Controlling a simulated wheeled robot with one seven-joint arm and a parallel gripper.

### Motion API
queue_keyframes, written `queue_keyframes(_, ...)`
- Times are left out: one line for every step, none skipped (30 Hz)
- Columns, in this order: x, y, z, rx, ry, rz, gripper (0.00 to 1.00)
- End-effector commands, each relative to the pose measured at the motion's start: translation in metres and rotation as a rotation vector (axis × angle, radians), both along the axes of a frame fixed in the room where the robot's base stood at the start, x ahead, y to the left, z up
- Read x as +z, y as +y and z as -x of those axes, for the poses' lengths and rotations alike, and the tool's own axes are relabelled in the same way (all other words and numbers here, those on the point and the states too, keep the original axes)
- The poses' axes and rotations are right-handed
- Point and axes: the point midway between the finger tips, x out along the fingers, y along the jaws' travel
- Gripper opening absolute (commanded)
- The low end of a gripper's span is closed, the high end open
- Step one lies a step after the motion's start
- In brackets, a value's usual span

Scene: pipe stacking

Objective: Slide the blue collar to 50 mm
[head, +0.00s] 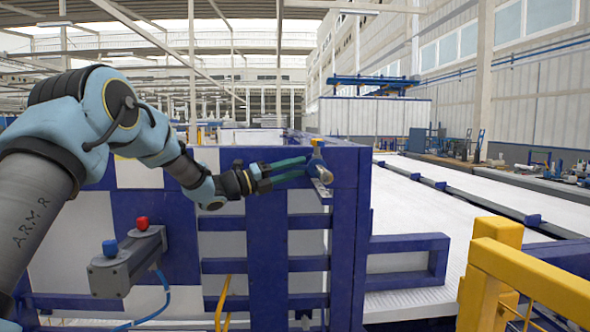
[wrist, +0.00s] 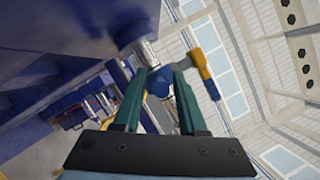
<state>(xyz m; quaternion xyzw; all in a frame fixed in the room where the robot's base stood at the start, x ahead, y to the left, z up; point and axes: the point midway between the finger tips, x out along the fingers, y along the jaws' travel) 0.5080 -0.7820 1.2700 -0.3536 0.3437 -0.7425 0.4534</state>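My gripper (head: 304,168) has two green fingers standing apart in the head view. Its tips are close to a small fitting (head: 319,168) with a yellow-orange upper part, at the right end of the blue frame. In the wrist view, a rounded blue piece (wrist: 160,82) shows between the fingertips of my gripper (wrist: 160,72); it may be the collar. I cannot tell whether the fingers touch it. A bar with a yellow end (wrist: 203,68) reaches from there past the right finger. A silvery rod (wrist: 147,52) shows behind. No scale marks can be read.
The blue frame (head: 267,255) stands below my gripper. A yellow railing (head: 525,277) is at lower right.

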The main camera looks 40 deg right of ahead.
Motion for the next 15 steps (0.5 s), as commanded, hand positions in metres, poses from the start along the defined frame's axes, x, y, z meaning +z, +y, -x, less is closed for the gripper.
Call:
queue_keyframes(0.000, 0.000, 0.000, 0.000, 0.000, 0.000, 0.48)
queue_keyframes(0.000, 0.000, 0.000, 0.000, 0.000, 0.000, 0.48)
queue_keyframes(0.000, 0.000, 0.000, 0.000, 0.000, 0.000, 0.48)
queue_keyframes(0.000, 0.000, 0.000, 0.000, 0.000, 0.000, 0.48)
queue_keyframes(0.000, 0.000, 0.000, 0.000, 0.000, 0.000, 0.48)
queue_keyframes(0.000, 0.000, 0.000, 0.000, 0.000, 0.000, 0.48)
queue_keyframes(0.000, 0.000, 0.000, 0.000, 0.000, 0.000, 0.48)
queue_keyframes(0.000, 0.000, 0.000, 0.000, 0.000, 0.000, 0.48)
queue_keyframes(-0.001, 0.001, -0.001, 0.001, 0.000, -0.001, 0.48)
queue_keyframes(-0.001, 0.002, -0.001, 0.001, 0.000, 0.000, 0.48)
queue_keyframes(-0.002, 0.004, -0.002, 0.001, 0.000, 0.000, 0.48)
queue_keyframes(-0.004, 0.008, -0.004, 0.003, 0.000, -0.001, 0.48)
queue_keyframes(-0.005, 0.011, -0.005, 0.003, 0.000, -0.001, 0.48)
queue_keyframes(-0.006, 0.015, -0.007, 0.003, -0.001, 0.000, 0.48)
queue_keyframes(-0.008, 0.021, -0.010, 0.004, 0.000, -0.001, 0.48)
